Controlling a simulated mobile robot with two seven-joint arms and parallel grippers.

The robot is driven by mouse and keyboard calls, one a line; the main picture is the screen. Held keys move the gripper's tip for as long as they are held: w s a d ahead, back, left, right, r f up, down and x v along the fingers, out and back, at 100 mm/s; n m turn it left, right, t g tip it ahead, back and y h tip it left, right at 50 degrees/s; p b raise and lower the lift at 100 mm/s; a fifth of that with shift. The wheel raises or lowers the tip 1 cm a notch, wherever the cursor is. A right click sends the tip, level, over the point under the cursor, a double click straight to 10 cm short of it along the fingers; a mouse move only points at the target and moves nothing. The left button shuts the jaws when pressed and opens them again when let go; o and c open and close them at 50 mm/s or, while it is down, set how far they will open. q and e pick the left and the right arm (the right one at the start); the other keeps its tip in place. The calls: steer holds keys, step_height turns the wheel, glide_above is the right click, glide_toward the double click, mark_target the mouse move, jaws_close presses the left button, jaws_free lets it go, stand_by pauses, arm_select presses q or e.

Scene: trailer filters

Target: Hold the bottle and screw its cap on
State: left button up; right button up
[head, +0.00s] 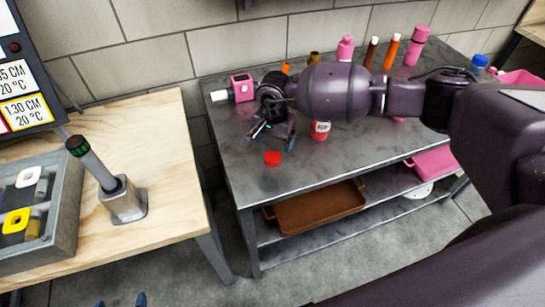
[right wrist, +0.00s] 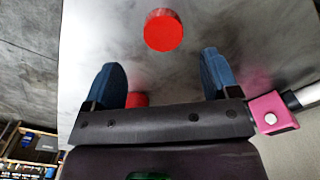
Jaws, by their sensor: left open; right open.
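A red cap (head: 272,158) lies on the grey metal table near its front left edge. It also shows in the right wrist view (right wrist: 163,30), just beyond the fingertips. A red bottle (head: 320,130) with a white label stands to its right, its upper part hidden by my right arm. My right gripper (head: 271,137) is open and empty over the table, behind the cap. Its blue fingers (right wrist: 161,68) are spread. A red thing (right wrist: 137,99), partly hidden by the gripper body, may be the bottle. My left gripper (head: 121,301) barely shows at the bottom edge, its blue fingertips apart.
A pink device (head: 242,87) lies left of my right gripper. Several bottles, including a pink one (head: 345,48), stand at the back. A brown tray (head: 315,212) sits on the lower shelf. A wooden table (head: 165,150) on the left holds a grey holder (head: 123,203) and box.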

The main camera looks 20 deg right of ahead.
mark_target(272, 156)
steer(key=shift+f, duration=0.55)
steer(key=shift+w+a+f, duration=0.15)
steer(key=shift+f, duration=2.45)
steer(key=c, duration=1)
